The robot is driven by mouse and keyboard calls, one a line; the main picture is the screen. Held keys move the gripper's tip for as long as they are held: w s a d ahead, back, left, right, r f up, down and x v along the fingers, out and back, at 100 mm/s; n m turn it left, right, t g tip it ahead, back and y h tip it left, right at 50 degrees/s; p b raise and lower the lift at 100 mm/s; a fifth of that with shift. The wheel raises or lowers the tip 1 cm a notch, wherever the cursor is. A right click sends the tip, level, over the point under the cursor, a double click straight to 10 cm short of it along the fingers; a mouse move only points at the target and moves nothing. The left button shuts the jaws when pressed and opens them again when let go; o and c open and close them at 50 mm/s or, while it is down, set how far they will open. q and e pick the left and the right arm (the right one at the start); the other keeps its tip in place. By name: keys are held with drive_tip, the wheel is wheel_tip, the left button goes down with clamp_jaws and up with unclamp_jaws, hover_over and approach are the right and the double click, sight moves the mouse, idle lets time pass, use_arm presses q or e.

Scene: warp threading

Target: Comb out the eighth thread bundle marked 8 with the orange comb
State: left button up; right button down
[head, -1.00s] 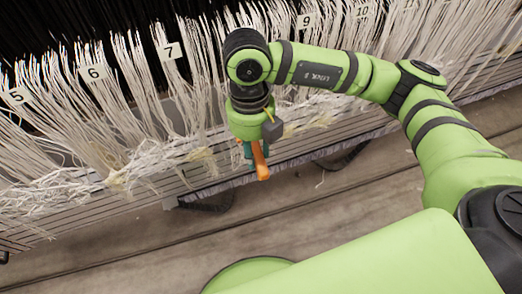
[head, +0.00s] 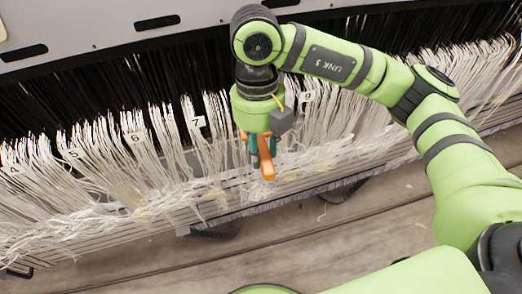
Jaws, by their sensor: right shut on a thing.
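My right gripper (head: 259,148) is shut on the orange comb (head: 266,166), which points down and slightly right. It hangs in front of the white thread bundles, between the bundle marked 7 (head: 196,133) and the bundle marked 9 (head: 311,118). The label 8 is hidden, apparently behind my right forearm and wrist. Pale strands (head: 217,125) just left of the wrist may belong to the eighth bundle. I cannot tell whether the comb's teeth touch any threads. My left gripper is not in view.
Bundles marked 6 (head: 138,150) and 5 (head: 74,165) hang to the left. Black warp threads rise behind to a grey slotted beam (head: 90,50). A slatted ledge with tangled thread ends runs below. Bare floor (head: 140,265) lies in front.

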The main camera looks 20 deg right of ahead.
drive_tip(key=shift+w, duration=0.3)
idle(0.5)
drive_tip(key=shift+w+b, duration=0.2)
drive_tip(key=shift+b, duration=0.5)
idle(1.3)
drive_tip(key=shift+f, duration=0.1)
wheel_tip(320, 180, down, 4)
drive_tip(key=b, duration=0.3)
drive_tip(key=shift+r, duration=0.25)
drive_tip(key=shift+f+b, duration=0.15)
drive_tip(key=shift+b, duration=0.25)
